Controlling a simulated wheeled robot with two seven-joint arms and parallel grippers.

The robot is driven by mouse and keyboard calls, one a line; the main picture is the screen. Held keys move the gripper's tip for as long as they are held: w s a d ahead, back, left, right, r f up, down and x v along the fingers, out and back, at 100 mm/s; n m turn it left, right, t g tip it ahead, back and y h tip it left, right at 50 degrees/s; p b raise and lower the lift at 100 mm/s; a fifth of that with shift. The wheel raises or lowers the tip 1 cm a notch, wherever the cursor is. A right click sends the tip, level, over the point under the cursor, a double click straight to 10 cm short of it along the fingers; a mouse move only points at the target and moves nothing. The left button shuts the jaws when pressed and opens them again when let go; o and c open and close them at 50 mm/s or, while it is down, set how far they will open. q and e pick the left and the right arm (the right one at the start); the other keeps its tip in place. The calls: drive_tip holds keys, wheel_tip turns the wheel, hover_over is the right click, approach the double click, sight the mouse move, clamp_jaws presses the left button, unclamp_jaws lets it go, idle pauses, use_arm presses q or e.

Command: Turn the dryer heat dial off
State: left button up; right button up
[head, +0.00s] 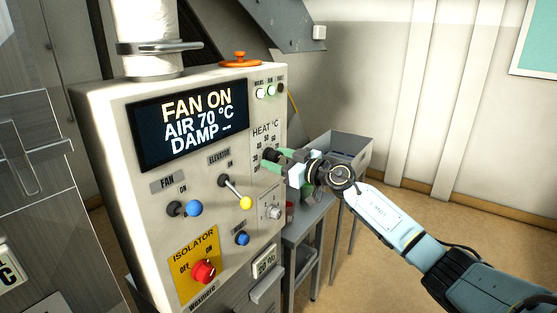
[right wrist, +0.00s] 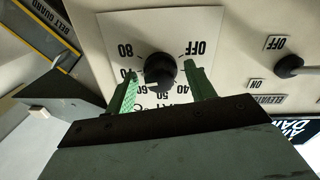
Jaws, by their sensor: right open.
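The heat dial (head: 268,154) is a round black knob under the "HEAT °C" label on the right part of the control panel. In the right wrist view the dial (right wrist: 160,70) appears upside down, ringed by OFF and temperature numbers up to 80. My right gripper (head: 275,161) is at the dial. In the right wrist view my gripper (right wrist: 164,78) is open, with one green finger on each side of the knob and small gaps to it. Its pointer is too unclear to read exactly. My left gripper is not in view.
The panel (head: 150,225) also carries a blue fan lever (head: 193,208), a yellow elevator lever (head: 245,202) and a red isolator knob (head: 203,271). The display (head: 195,120) reads FAN ON, AIR 70 °C, DAMP --. A grey bin (head: 352,148) stands behind my right gripper.

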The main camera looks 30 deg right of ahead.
drive_tip(key=shift+c, duration=0.3)
drive_tip(key=c, duration=0.9)
